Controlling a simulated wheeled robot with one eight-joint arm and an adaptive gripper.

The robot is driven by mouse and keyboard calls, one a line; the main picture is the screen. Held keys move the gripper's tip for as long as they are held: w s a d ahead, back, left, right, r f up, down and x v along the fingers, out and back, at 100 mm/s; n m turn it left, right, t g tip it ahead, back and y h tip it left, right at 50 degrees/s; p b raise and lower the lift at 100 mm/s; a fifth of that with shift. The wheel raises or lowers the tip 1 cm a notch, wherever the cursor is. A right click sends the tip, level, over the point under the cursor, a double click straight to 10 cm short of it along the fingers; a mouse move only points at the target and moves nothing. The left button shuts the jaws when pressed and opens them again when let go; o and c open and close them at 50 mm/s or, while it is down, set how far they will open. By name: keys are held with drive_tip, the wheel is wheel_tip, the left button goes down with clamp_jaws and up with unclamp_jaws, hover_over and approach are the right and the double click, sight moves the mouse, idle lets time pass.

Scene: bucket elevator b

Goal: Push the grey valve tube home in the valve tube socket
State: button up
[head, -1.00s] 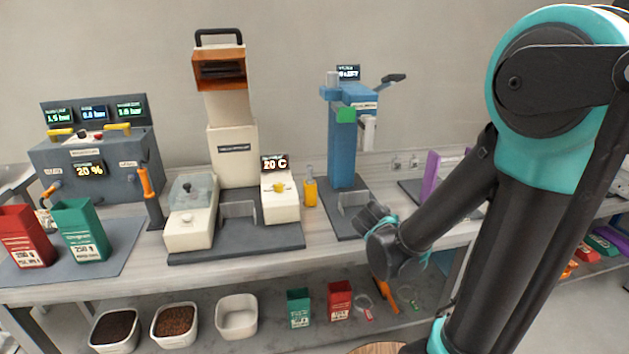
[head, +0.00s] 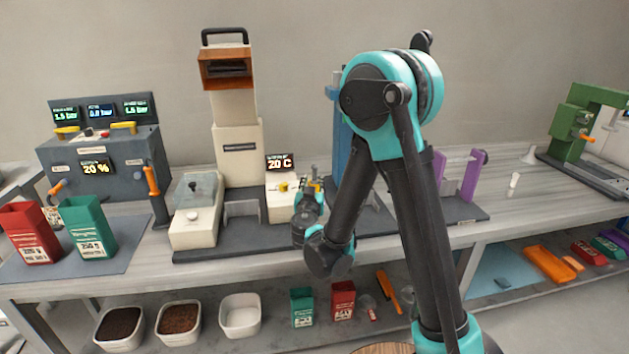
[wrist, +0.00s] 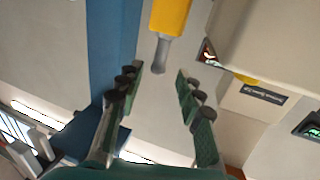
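In the wrist view a grey tube-like piece (wrist: 160,55) sticks out of a yellow body (wrist: 170,17). I take these for the valve tube and its socket, but no label shows. In the head view the grey tip (head: 313,172) rises just behind my gripper (head: 312,186), which hides most of the yellow body. My gripper (wrist: 157,72) is open, its fingers apart on either side of the line to the grey piece. Nothing is between the fingertips; the grey piece looks just beyond them. How deep it sits cannot be told.
The cream machine with its 20 C display (head: 279,163) stands close on the left. The blue post (wrist: 113,40) stands on the other side, mostly behind my arm in the head view. Purple stands (head: 468,178) and a green machine (head: 570,130) are farther right.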

sight(316, 166)
drive_tip(key=w, duration=1.1)
drive_tip(key=shift+w+a+r, duration=0.1)
drive_tip(key=shift+w, duration=0.1)
clamp_jaws()
